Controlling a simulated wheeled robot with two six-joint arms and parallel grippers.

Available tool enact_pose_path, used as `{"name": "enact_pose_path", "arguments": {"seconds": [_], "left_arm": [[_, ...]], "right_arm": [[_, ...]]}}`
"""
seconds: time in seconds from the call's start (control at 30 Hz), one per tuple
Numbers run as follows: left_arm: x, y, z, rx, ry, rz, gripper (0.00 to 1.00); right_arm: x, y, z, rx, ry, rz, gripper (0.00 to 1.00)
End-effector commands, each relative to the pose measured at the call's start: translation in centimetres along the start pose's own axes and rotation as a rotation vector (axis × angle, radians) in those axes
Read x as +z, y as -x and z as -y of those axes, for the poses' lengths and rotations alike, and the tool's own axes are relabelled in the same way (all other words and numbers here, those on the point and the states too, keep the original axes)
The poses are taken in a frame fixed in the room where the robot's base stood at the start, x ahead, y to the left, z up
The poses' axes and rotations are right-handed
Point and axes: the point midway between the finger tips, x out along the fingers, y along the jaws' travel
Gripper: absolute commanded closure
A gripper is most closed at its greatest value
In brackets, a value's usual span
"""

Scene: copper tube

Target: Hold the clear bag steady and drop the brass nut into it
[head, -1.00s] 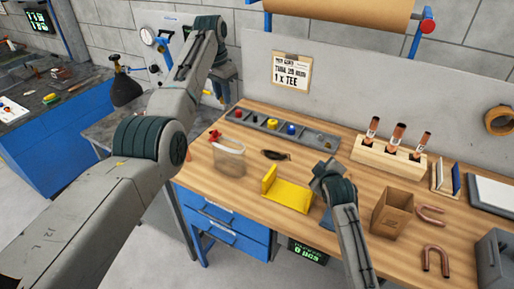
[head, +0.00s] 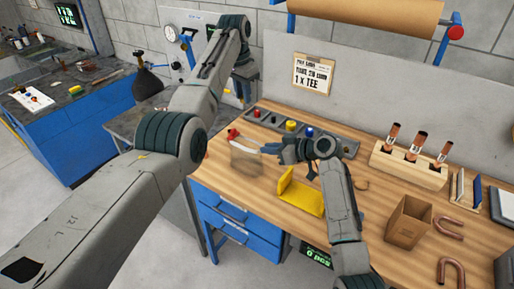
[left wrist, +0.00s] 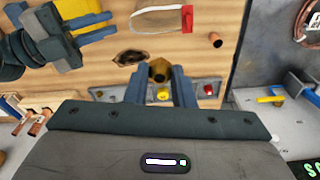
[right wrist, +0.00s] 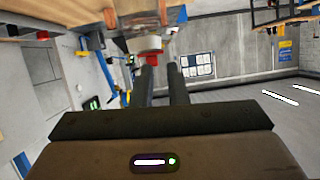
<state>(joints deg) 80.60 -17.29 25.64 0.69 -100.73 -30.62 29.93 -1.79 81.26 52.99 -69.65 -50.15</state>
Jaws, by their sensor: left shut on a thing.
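The clear bag (head: 246,157) stands on the bench with a red piece (head: 233,134) at its rim. Its pale rim also shows in the left wrist view (left wrist: 160,10). My left gripper (head: 243,98) is high behind the bag, over the back left of the bench. In the left wrist view it is shut on the brass nut (left wrist: 158,70), a hexagonal piece between the fingertips. My right gripper (head: 272,149) is just right of the bag, fingers apart. In the right wrist view the bag's rim and red piece (right wrist: 150,57) lie beyond the fingertips; I cannot tell whether they touch.
A grey parts tray (head: 265,118) with coloured pieces lies along the bench's back. A wooden block with copper tubes (head: 408,165) and a cardboard box (head: 408,222) stand to the right.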

Motion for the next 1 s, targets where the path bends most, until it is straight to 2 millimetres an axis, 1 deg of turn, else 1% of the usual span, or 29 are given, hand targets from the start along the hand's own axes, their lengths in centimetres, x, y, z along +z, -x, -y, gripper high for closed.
{"name": "enact_pose_path", "arguments": {"seconds": [0.3, 0.4, 0.5, 0.7, 1.0], "left_arm": [[0.0, 0.0, 0.0, 0.0, 0.0, 0.0, 1.0], [0.0, 0.0, 0.0, 0.0, 0.0, 0.0, 1.0], [0.0, 0.0, 0.0, 0.0, 0.0, 0.0, 1.0], [0.0, 0.0, 0.0, 0.0, 0.0, 0.0, 1.0], [0.0, 0.0, 0.0, 0.0, 0.0, 0.0, 1.0]], "right_arm": [[-0.1, -6.1, 0.0, -0.001, 0.0, 0.001, 0.86], [-0.1, -7.8, 0.0, 0.0, 0.001, 0.001, 0.86], [0.0, -9.1, 0.0, 0.0, 0.0, 0.001, 0.86], [0.0, -10.4, 0.0, 0.002, 0.002, 0.002, 0.86], [0.0, -10.6, 0.0, 0.003, 0.003, 0.001, 0.86]]}}
